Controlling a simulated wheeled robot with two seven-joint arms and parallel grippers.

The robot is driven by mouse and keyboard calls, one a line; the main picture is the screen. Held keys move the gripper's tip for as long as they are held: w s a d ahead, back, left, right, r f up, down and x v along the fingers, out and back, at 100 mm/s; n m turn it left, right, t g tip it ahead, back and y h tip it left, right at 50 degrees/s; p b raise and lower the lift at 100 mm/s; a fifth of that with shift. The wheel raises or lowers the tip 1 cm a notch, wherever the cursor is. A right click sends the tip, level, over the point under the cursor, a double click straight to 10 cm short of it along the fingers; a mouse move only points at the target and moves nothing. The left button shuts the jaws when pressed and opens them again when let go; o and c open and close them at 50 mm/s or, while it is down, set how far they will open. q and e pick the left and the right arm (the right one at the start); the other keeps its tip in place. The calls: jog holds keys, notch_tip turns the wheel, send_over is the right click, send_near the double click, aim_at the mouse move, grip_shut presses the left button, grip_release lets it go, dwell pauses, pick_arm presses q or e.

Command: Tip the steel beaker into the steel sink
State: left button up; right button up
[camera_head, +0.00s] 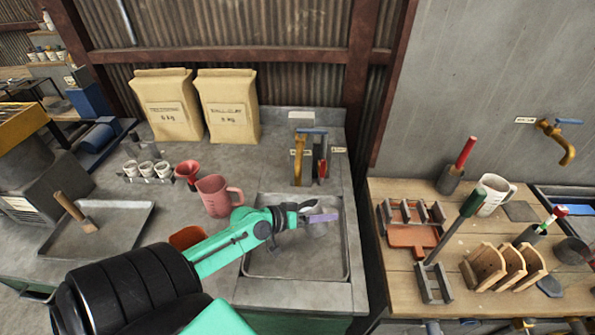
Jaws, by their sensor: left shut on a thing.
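The steel sink (273,264) is set into the grey counter in the middle of the view. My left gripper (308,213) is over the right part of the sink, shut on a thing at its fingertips. A grey rounded shape and a purple strip show there. The grey shape looks like the steel beaker, but it is small and partly covered, so I cannot tell its tilt or whether it is empty. My left arm hides part of the sink's left rim. My right gripper is out of view.
A pink jug (217,196) and a red funnel (187,172) stand left of the sink. A brass tap (299,160) is behind it. A metal tray (112,231) lies far left. A wooden bench (465,238) with tools stands right, across a gap.

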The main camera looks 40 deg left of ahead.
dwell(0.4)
pick_arm(q)
jog(key=shift+n+b, duration=0.3)
jog(key=shift+b, duration=0.55)
jog(key=shift+d+h, duration=0.1)
jog(key=shift+h, duration=0.2)
jog(key=shift+n+h+b, duration=0.3)
jog(key=shift+n+b, duration=0.2)
jog(key=shift+b, duration=0.65)
jog(key=shift+f+b, duration=0.1)
jog(key=shift+b, duration=0.4)
jog(key=shift+n, duration=0.3)
jog(key=shift+h+b, duration=0.3)
jog(key=shift+b, duration=0.1)
